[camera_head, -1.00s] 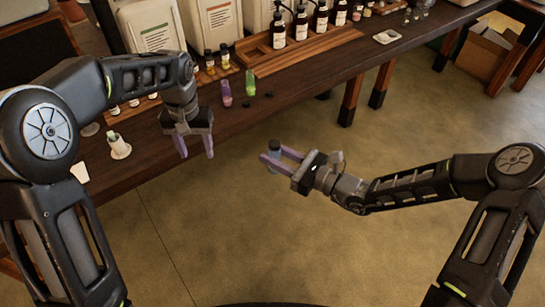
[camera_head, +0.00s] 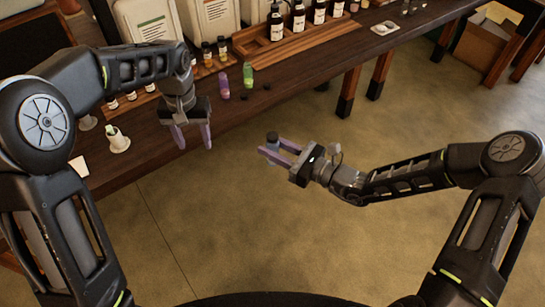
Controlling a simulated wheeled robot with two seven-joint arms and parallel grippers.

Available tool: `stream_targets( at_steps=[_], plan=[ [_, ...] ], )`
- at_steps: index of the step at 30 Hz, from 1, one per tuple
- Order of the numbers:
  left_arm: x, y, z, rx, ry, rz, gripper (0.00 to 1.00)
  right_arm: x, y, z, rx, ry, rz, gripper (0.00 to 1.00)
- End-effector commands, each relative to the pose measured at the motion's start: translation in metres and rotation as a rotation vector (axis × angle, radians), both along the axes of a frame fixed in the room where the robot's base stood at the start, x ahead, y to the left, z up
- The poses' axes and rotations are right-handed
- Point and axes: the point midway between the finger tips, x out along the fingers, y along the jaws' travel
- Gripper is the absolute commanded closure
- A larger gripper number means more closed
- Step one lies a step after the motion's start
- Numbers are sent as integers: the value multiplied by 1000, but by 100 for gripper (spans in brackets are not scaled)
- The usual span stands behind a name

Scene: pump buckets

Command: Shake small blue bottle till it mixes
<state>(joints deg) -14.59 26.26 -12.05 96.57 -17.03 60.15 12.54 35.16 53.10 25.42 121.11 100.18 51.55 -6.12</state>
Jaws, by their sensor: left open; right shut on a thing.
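The small blue bottle (camera_head: 272,142) with a dark cap is held upright in my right gripper (camera_head: 277,151), out over the floor in front of the table. Its two purple fingers are shut on it and hide part of its body. My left gripper (camera_head: 193,138) is open and empty, with its purple fingers pointing down near the front edge of the table. A gap separates it from the held bottle.
A purple bottle (camera_head: 224,88) and a green bottle (camera_head: 248,76) stand on the dark wooden table (camera_head: 330,62), with small dark caps nearby. A white cup (camera_head: 118,140) stands at left. Open floor lies below.

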Motion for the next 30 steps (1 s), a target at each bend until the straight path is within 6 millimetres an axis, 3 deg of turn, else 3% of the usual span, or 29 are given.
stream_targets(
  at_steps=[1,10,20,30],
  plan=[
    [0,0,-5,0,-1,0,49,0,0,-6,1,-2,1,100],
    [0,0,-1,0,-1,0,49,0,0,-2,1,-2,1,100],
    [0,0,50,0,0,0,49,0,0,56,0,-1,2,100],
    [0,0,48,0,0,0,49,0,0,56,1,-1,1,100]
  ],
)
